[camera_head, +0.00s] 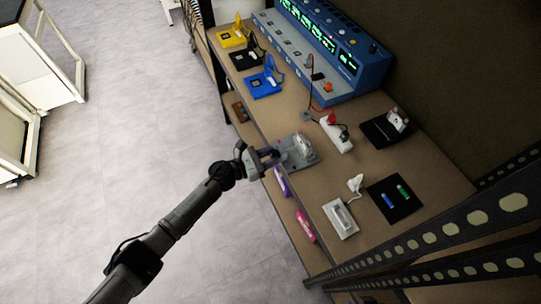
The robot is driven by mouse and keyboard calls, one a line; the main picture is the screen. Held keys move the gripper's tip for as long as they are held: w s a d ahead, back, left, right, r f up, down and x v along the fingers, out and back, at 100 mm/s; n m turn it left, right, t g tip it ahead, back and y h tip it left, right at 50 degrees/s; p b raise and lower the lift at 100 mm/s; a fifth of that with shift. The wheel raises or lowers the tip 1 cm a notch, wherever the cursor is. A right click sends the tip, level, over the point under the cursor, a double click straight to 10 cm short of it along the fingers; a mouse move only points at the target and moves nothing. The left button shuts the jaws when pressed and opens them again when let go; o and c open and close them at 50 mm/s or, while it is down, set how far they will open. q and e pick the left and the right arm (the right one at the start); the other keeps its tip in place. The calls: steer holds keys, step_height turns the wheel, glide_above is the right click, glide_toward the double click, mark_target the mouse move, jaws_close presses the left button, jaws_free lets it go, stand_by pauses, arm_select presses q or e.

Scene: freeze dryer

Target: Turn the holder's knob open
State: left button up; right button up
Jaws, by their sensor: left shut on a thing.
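A grey holder (301,158) with a clear raised part sits near the front edge of the brown bench. My left gripper (274,156) reaches in from the left and meets the holder's left side. Its jaws are shut on what appears to be the holder's knob, which the fingers hide. I cannot tell how far the knob is turned. My right gripper is not in view.
A blue instrument rack (335,60) with green displays stands along the back. Yellow, black and blue fixtures line the far left of the bench. A white power strip (336,134), a black mat (391,215) with small cylinders and a white box (340,219) surround the holder. Dark perforated posts (450,229) flank the right.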

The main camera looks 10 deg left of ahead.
arm_select(q)
steer(key=n, duration=0.4)
steer(key=n+p, duration=0.1)
steer(key=n, duration=0.3)
steer(key=shift+r+n, duration=0.1)
steer(key=shift+n, duration=0.3)
steer(key=n+p, duration=0.2)
steer(key=n, duration=0.3)
steer(key=n+p, duration=0.1)
steer(key=n, duration=0.5)
steer(key=shift+p, duration=0.3)
steer(key=n+p, duration=0.1)
steer(key=n, duration=0.3)
steer(key=n+p, duration=0.1)
steer(key=n, duration=0.5)
steer(key=m+b, duration=1.3)
steer(key=m, duration=1.8)
steer(key=shift+m, duration=0.4)
